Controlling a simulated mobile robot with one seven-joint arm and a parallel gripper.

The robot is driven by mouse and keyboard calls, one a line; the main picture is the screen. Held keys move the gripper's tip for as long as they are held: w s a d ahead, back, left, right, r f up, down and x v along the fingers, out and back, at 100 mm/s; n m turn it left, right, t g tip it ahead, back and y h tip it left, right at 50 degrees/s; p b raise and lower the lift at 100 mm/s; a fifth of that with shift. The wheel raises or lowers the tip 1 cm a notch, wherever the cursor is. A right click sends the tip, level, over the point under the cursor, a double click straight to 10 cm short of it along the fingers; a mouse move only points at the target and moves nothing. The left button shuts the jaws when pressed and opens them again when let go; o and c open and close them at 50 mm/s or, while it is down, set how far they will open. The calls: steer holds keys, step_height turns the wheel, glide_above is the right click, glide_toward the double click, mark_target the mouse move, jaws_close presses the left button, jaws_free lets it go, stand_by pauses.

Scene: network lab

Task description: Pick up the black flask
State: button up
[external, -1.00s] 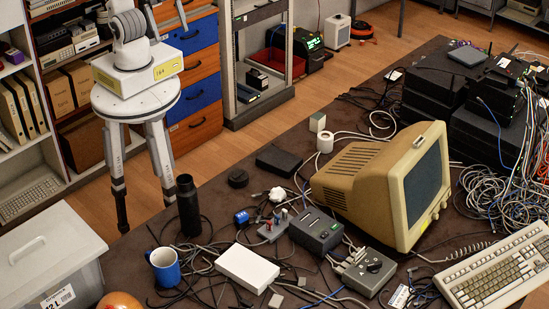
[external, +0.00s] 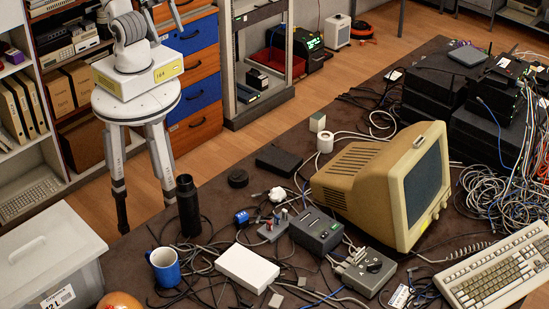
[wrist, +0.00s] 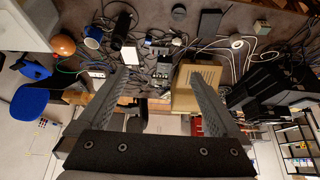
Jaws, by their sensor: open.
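The black flask (external: 188,206) stands upright at the table's left part, behind the blue mug (external: 163,267) in the external view. In the wrist view the flask (wrist: 122,29) shows at the upper left, beside the mug (wrist: 92,38). My gripper (wrist: 157,76) is open and empty in the wrist view, its two fingers wide apart. It is clear of the flask, which lies beyond the left fingertip in the picture.
Cables and a white box (external: 247,268) lie right of the mug. A black round disc (external: 238,178) lies right of the flask. A beige monitor (external: 345,185) stands mid-table. A lidded grey bin (external: 45,255) and an orange ball (external: 119,301) are at the lower left.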

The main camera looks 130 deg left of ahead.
steer(key=w+d+f+t+h+b, duration=0.1)
steer(key=w+d+f+b, duration=0.3)
steer(key=w+f, duration=0.5)
steer(key=t+h+b, duration=0.1)
steer(key=t+b, duration=0.2)
steer(key=b, duration=0.2)
glide_toward(177, 189)
steer(key=w+a, duration=0.3)
steer(key=a, duration=0.1)
step_height(177, 189, down, 13)
steer(key=w+d+m+t+b, duration=0.1)
steer(key=d+m+t+b, duration=0.1)
steer(key=b, duration=1)
steer(key=shift+d+t+h, duration=0.3)
steer(key=shift+t, duration=0.6)
steer(key=b, duration=0.3)
steer(key=shift+w, duration=0.3)
steer(key=shift+d+r+b, duration=0.1)
steer(key=shift+r+b, duration=0.05)
steer(key=shift+b, duration=0.65)
steer(key=shift+w+b, duration=0.1)
steer(key=shift+b, duration=0.5)
